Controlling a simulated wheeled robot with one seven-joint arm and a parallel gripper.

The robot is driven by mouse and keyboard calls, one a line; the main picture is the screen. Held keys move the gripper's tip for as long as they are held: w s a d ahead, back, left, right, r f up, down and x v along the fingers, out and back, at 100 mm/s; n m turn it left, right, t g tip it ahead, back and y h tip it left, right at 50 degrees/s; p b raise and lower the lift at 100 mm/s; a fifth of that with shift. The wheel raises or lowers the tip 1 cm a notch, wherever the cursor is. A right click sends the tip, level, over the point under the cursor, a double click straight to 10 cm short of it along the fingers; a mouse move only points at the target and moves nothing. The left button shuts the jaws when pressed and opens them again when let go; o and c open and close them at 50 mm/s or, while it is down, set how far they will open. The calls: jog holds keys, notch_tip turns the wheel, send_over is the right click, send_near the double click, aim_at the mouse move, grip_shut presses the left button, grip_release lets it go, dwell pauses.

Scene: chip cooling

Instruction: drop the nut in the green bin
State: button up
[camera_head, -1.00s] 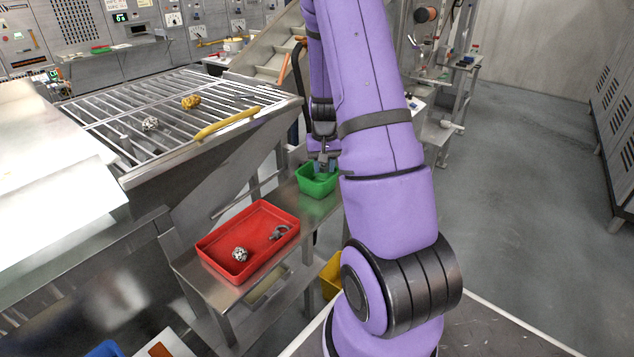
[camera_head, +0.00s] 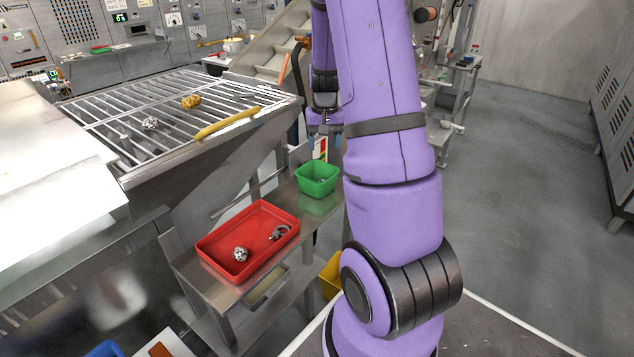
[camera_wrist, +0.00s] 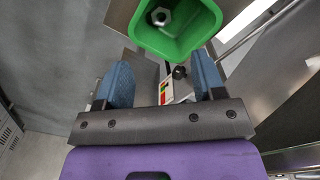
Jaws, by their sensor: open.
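The green bin (camera_head: 317,180) stands on the steel side shelf, right of the red tray. In the wrist view the green bin (camera_wrist: 177,45) is at the top, and a grey metal nut (camera_wrist: 160,16) lies inside it on the bottom. My gripper (camera_wrist: 163,75) is open, its two blue fingers spread apart with nothing between them. In the head view my gripper (camera_head: 325,128) is above and behind the bin, partly hidden by my purple arm.
The red tray (camera_head: 212,244) holds a round perforated metal part (camera_head: 240,254) and a grey metal piece (camera_head: 279,233). A slatted steel grate (camera_head: 105,132) carries a silver lump, a yellow lump and a yellow bar (camera_head: 227,122). A yellow bin (camera_head: 331,277) is below the shelf.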

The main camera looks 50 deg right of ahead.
notch_tip(320, 180, up, 3)
jog(key=shift+r, duration=0.1)
dwell(0.6)
jog(key=s+a+r+n+t, duration=0.1)
jog(key=s+a+r+n, duration=0.1)
jog(key=a+r, duration=0.6)
jog(key=s+a+r+n+t, duration=0.2)
jog(key=a+r, duration=0.4)
jog(key=a, duration=0.4)
jog(key=s+a+r+n+t, duration=0.2)
jog(key=s+a+r+n, duration=0.2)
jog(key=s+a, duration=0.8)
jog(key=shift+s+a+r, duration=0.25)
jog(key=shift+s+r, duration=0.6)
jog(key=shift+s, duration=0.15)
